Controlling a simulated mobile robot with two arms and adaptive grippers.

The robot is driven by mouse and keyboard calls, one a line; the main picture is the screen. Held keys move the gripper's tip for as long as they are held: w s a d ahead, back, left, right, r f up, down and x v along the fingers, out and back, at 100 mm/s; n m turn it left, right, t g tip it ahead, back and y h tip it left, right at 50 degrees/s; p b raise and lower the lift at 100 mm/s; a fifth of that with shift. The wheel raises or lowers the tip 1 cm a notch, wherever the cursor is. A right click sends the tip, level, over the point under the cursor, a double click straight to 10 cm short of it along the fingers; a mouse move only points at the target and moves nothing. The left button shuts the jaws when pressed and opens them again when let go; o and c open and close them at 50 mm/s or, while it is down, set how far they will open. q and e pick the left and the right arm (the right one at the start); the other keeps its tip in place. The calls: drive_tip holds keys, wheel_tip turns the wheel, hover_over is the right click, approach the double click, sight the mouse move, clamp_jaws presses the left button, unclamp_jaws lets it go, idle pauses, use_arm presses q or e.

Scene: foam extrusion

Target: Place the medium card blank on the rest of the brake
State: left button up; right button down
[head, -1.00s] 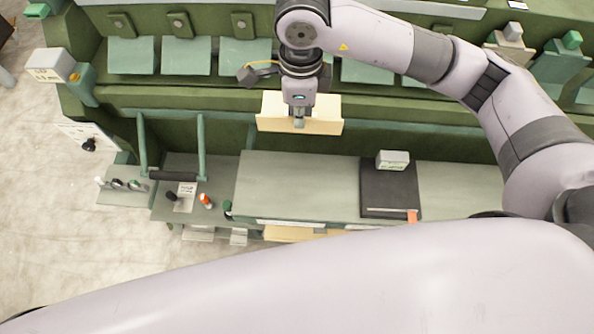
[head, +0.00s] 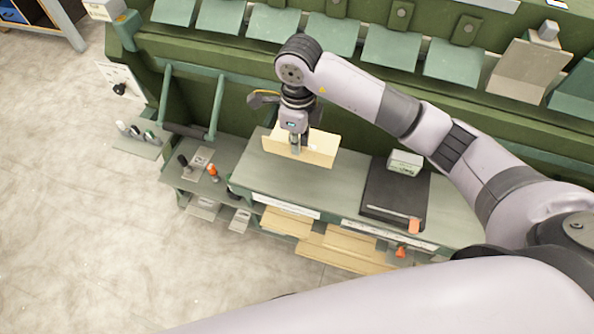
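The medium card blank (head: 318,148) is a pale cream, folded-looking sheet. My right gripper (head: 295,148) is shut on its upper edge near its left part and holds it upright over the grey-green worktop. Whether its lower edge touches the worktop I cannot tell. The brake (head: 440,100) is the long green machine behind, with a row of grey-green plates along it. Which part is its rest I cannot tell. My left gripper is not in view; a large pale arm link of mine crosses the bottom.
A black pad (head: 385,195) with a small pale box (head: 405,163) lies on the worktop (head: 335,190) to the right. A U-shaped handle (head: 190,130) stands at left. Cream sheets (head: 345,248) lie on a lower shelf. Worktop between blank and pad is clear.

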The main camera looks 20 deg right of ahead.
sight(297, 158)
wheel_tip(297, 158, down, 8)
drive_tip(key=shift+r, duration=0.1)
wheel_tip(297, 158, down, 4)
drive_tip(key=shift+s, duration=0.1)
drive_tip(key=shift+f, duration=0.2)
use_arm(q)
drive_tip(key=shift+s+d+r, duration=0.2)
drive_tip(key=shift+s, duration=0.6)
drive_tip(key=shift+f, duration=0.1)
use_arm(e)
drive_tip(key=shift+f, duration=0.2)
drive_tip(key=c, duration=1.8)
unclamp_jaws()
drive_tip(key=shift+r, duration=0.1)
